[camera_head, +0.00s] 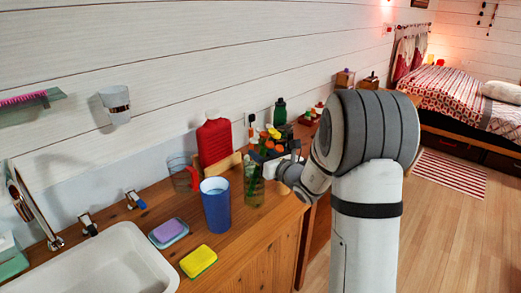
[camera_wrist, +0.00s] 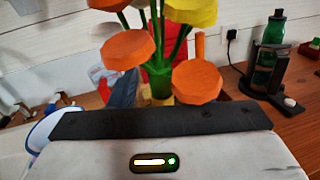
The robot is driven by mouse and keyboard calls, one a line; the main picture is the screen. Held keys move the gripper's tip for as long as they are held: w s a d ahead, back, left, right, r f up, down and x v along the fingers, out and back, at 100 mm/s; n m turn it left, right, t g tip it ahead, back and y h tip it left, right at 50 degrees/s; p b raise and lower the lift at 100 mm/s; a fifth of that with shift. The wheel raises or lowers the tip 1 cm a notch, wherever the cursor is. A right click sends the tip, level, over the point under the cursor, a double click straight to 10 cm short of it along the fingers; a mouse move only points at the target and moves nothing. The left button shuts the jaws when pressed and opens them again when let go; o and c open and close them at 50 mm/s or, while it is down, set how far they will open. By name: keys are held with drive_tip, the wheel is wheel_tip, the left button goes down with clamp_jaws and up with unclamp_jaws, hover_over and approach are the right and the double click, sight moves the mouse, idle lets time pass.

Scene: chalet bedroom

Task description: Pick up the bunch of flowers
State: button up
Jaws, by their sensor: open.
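The bunch of flowers (camera_head: 272,140) has orange and yellow heads on green stems. It stands in a clear, greenish glass jar (camera_head: 254,188) on the wooden counter. In the wrist view the flowers (camera_wrist: 197,80) are large and close, just beyond the dark edge of my gripper. My gripper (camera_head: 270,162) reaches in from the right at the height of the flower heads, close to the stems. It is open. Its fingertips are hard to make out, and I cannot tell whether it touches the stems. The lower part of the stems is hidden in the wrist view.
A blue cup (camera_head: 215,206) stands just left of the jar. A red hot-water bottle (camera_head: 214,142) and a clear mug (camera_head: 182,174) are behind. Sponges (camera_head: 198,261) and a sink (camera_head: 95,268) lie to the left. A green bottle (camera_wrist: 267,55) stands on the right.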

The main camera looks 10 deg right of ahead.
clamp_jaws()
idle(0.4)
